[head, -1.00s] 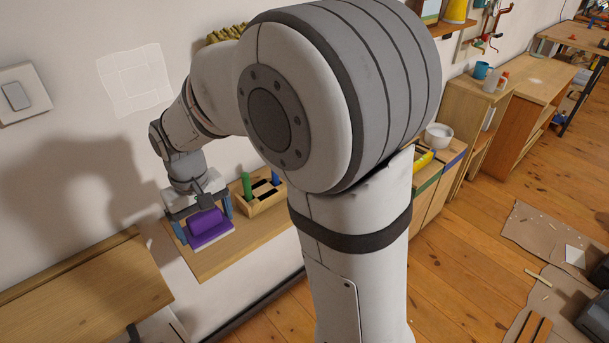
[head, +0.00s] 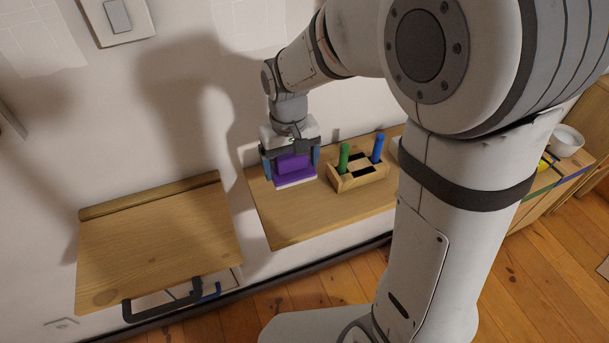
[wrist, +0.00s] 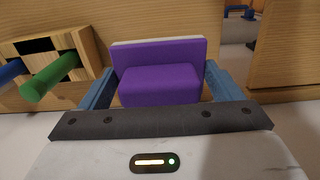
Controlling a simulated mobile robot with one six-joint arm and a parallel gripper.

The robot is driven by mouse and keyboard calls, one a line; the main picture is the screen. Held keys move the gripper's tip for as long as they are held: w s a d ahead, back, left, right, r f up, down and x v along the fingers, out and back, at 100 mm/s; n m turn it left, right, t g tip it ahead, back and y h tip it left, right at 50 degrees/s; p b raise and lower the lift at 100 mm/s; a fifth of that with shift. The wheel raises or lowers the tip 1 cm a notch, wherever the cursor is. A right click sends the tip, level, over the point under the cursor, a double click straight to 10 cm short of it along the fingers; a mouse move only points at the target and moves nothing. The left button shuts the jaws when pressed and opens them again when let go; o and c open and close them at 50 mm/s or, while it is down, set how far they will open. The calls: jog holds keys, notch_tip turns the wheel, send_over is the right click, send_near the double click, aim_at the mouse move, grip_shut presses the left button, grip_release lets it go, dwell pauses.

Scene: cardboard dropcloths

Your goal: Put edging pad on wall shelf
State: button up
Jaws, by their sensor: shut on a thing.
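The edging pad (head: 293,164) is purple with a pale base layer. My gripper (head: 291,173) is shut on it, one blue finger on each side. The pad is upright, pale face down, at the left part of a light wooden shelf (head: 285,229) against the wall. I cannot tell whether its base touches the shelf or is just above it. In the wrist view the pad (wrist: 160,80) fills the space between the blue fingers (wrist: 158,90).
A wooden holder (head: 360,181) with a green and a blue marker stands on the shelf, right of the pad. A separate wooden panel (head: 160,245) with a dark handle (head: 163,301) is at the left, across a gap. The shelf's front is clear.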

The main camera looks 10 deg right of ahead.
aim_at(291, 192)
jog(key=shift+s+a+f, duration=0.1)
jog(key=shift+a+f, duration=0.05)
jog(key=shift+f, duration=3)
jog(key=shift+f+b, duration=0.15)
jog(key=shift+b, duration=0.2)
jog(key=o, duration=0.8)
jog(key=shift+o, duration=0.2)
